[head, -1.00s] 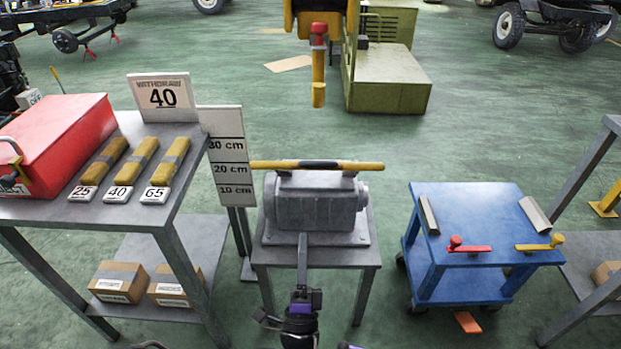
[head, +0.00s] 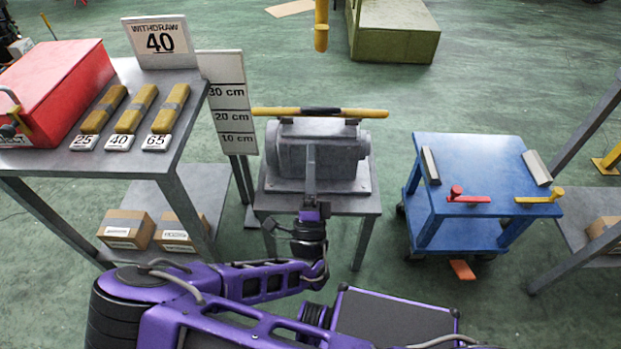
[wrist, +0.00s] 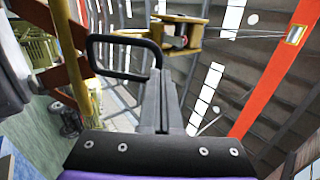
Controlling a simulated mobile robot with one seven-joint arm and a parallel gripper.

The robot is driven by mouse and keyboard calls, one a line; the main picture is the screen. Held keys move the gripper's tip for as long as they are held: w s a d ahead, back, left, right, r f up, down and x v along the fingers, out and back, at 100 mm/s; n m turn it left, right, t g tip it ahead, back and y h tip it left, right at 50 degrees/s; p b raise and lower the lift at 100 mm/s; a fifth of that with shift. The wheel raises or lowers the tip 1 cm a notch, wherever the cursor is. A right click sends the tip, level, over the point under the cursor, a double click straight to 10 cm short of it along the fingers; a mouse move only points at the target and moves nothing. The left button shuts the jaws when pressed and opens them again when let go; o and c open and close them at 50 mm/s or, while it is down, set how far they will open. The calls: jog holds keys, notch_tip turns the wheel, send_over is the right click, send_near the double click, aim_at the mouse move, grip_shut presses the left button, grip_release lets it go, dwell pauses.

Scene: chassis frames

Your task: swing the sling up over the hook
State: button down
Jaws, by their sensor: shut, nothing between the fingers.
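A yellow bar-like piece with a dark middle (head: 349,112), possibly the sling, lies level across the top of the grey motor (head: 290,155). My gripper (head: 311,150) is shut and empty, in front of the motor and just below that piece. In the wrist view my shut fingers (wrist: 160,78) point upward beside a dark loop (wrist: 107,39); I cannot tell whether they touch. A yellow hanging piece (head: 321,38) is cut by the head view's top edge. A yellow overhead block (wrist: 182,28) shows in the wrist view. No hook shape is clear.
Left table holds a red box (head: 58,88), several yellow bundles (head: 135,108) and a "WITHDRAW 40" sign (head: 160,40). A height board (head: 228,100) stands left of the motor stand (head: 290,204). A blue cart (head: 475,165) stands right. Green floor lies between.

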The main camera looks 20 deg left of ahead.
aim_at(320, 112)
jog(key=x, duration=0.6)
jog(key=shift+w+r, duration=0.1)
jog(key=shift+r, duration=0.05)
